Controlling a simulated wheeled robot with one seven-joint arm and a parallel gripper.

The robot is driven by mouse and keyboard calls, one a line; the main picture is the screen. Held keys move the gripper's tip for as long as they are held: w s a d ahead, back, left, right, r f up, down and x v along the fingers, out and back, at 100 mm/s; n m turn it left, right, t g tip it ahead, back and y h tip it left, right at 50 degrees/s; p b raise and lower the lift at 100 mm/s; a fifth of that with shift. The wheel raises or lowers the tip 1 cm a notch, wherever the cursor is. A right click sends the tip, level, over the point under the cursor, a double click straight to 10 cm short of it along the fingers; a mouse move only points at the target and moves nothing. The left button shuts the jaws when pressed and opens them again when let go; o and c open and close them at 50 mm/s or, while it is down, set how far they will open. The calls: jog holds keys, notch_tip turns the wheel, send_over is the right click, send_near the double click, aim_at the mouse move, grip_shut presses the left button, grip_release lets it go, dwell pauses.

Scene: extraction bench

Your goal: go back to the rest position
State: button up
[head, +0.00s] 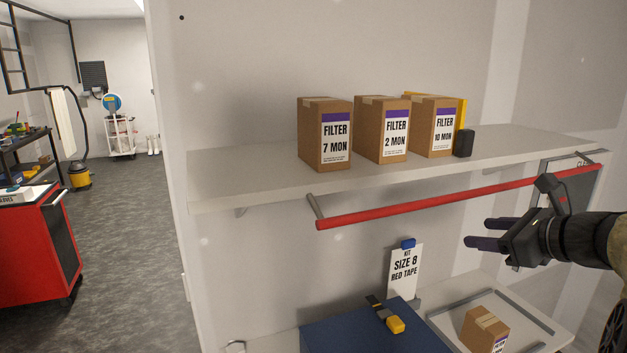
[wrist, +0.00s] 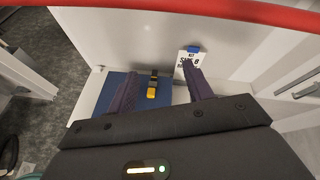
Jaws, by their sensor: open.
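My gripper (head: 485,234) is at the right of the head view, open and empty, its two dark fingers pointing left. It hangs in the air just below the red rail (head: 450,199), in front of the wall and above the lower bench. In the wrist view my gripper (wrist: 160,88) shows its two fingers spread apart with nothing between them. Beyond them lie a blue surface (wrist: 100,103) and a small yellow and black item (wrist: 152,90).
Three filter boxes (head: 325,135) stand on the shelf (head: 240,175) above the rail. Below are a "SIZE 8 RED TAPE" card (head: 404,268), a blue case (head: 370,335) and a tray (head: 535,318) holding a small carton (head: 484,329). A red cabinet (head: 35,250) stands left; the floor between is clear.

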jog(key=s+a+f+n+g+h, duration=0.2)
jog(key=a+f+n, duration=0.4)
jog(key=f+n, duration=0.3)
jog(key=s+a+f+n+g+h, duration=0.1)
jog(key=s+a+f+n+g, duration=0.3)
jog(key=s+f+n, duration=0.3)
jog(key=s+a+f+n+g+h, duration=0.2)
jog(key=s+a+f+n, duration=0.3)
jog(key=f+n, duration=0.6)
jog(key=a+f+g, duration=0.1)
jog(key=a, duration=0.1)
jog(key=shift+a+f+n+g+h, duration=0.3)
jog(key=shift+f+n, duration=0.1)
jog(key=shift+w, duration=0.1)
dwell(0.6)
dwell(1.1)
dwell(0.3)
